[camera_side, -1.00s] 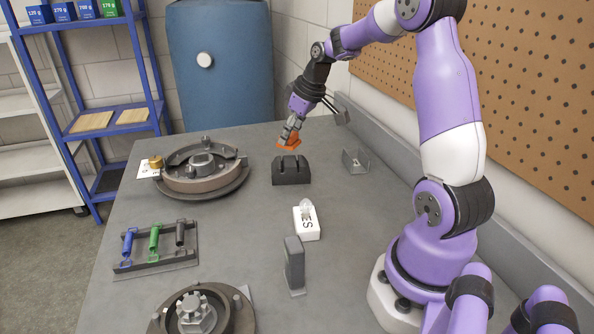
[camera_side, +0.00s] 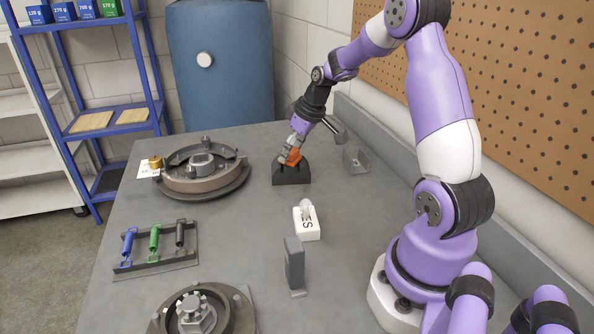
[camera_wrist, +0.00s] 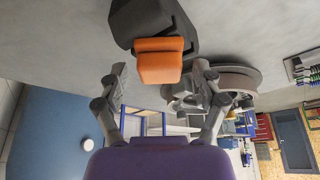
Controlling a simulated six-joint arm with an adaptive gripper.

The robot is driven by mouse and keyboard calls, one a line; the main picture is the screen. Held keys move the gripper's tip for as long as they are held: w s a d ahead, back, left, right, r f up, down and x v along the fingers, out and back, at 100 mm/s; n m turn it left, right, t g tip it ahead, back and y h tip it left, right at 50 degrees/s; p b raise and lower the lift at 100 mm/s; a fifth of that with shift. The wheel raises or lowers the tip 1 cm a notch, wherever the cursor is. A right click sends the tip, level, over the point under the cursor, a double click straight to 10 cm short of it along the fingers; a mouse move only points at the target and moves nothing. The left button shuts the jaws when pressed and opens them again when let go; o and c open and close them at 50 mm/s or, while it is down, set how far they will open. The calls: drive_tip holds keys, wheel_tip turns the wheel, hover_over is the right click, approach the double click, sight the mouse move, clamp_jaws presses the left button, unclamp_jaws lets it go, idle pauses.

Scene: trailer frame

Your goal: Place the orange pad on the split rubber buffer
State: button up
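The orange pad (camera_side: 294,157) is at the top of the dark split rubber buffer (camera_side: 291,176), partly hidden by my gripper (camera_side: 287,161) in the side view. In the wrist view the pad (camera_wrist: 159,67) lies against the dark buffer (camera_wrist: 188,30). It appears to touch it, but how fully it sits is unclear. My gripper's fingers (camera_wrist: 161,68) stand apart on either side of the pad, with a visible gap to each side. The gripper is open and tilted over the buffer.
A round brake-like assembly (camera_side: 203,190) stands left of the buffer, and a grey metal bracket (camera_side: 355,160) to its right. A white block (camera_side: 307,226) and a grey upright block (camera_side: 294,264) stand nearer. A rack with coloured tools (camera_side: 155,252) is at left.

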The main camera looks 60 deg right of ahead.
drive_tip(key=v, duration=1.1)
drive_tip(key=s+a+r, duration=0.1)
drive_tip(key=a+r, duration=0.2)
drive_tip(key=a, duration=0.8)
drive_tip(key=s+a+f+t, duration=0.1)
drive_tip(key=s+a+f, duration=0.1)
drive_tip(key=s+a, duration=0.6)
drive_tip(key=shift+a, duration=1.05)
